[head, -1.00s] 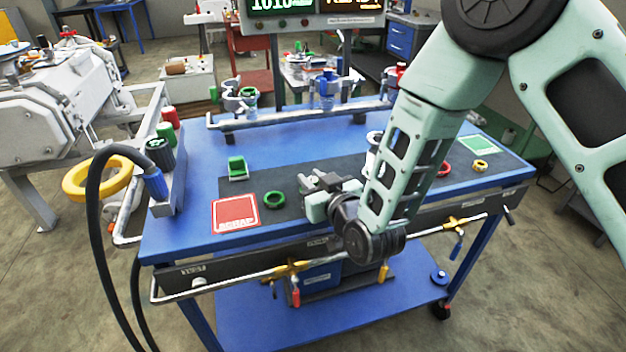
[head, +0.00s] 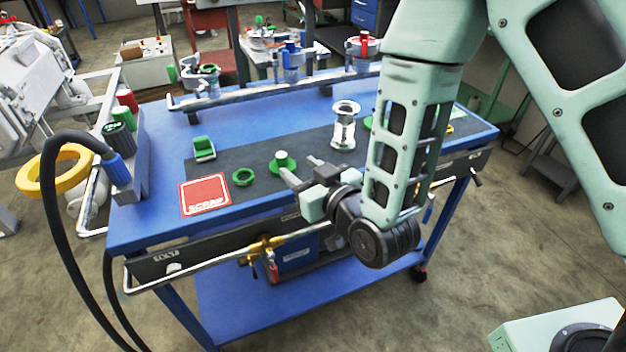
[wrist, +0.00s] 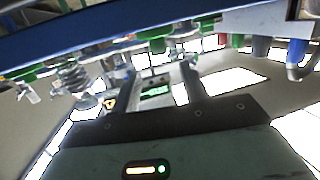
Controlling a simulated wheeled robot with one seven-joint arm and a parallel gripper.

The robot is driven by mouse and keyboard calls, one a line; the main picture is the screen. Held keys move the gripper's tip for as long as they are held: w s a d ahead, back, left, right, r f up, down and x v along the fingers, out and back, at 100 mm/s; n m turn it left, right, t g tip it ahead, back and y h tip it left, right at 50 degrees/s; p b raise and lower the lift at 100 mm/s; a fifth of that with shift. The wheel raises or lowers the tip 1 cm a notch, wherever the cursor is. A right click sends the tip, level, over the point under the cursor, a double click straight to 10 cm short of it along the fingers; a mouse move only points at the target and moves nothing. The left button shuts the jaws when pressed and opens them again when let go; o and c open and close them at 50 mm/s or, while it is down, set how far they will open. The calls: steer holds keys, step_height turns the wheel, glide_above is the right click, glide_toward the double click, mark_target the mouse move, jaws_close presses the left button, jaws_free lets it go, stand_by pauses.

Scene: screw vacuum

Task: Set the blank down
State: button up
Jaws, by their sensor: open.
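A green flanged piece with a pale upright stub (head: 284,163), which looks like the blank, stands upright on the dark mat (head: 232,168) on the blue cart. My gripper (head: 300,168) is open and empty, just right of it in the head view, with its fingers apart and pointing toward it. I cannot tell exactly how far the fingers are from the piece. The wrist view shows the two spread fingers (wrist: 157,78) with nothing held between them; that view is tilted and the blank is not clear there.
A green ring (head: 243,177) lies left of the blank, beside the red SCRAP plate (head: 205,194). A pipe rail with valves (head: 270,91) runs along the back; a front handrail (head: 210,262) borders the cart.

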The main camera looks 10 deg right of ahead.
steer(key=shift+p+v, duration=1.65)
steer(key=shift+v, duration=0.25)
steer(key=shift+a, duration=0.1)
steer(key=s+d+r+n+g+h, duration=0.1)
steer(key=s+d+r+g+h, duration=0.2)
steer(key=s+g, duration=0.4)
steer(key=s+d+r+n+g+h, duration=0.1)
steer(key=s+d+r+g+h, duration=0.3)
steer(key=s, duration=0.9)
step_height(320, 180, up, 2)
steer(key=d+g, duration=0.1)
steer(key=g, duration=0.2)
steer(key=shift+d, duration=0.2)
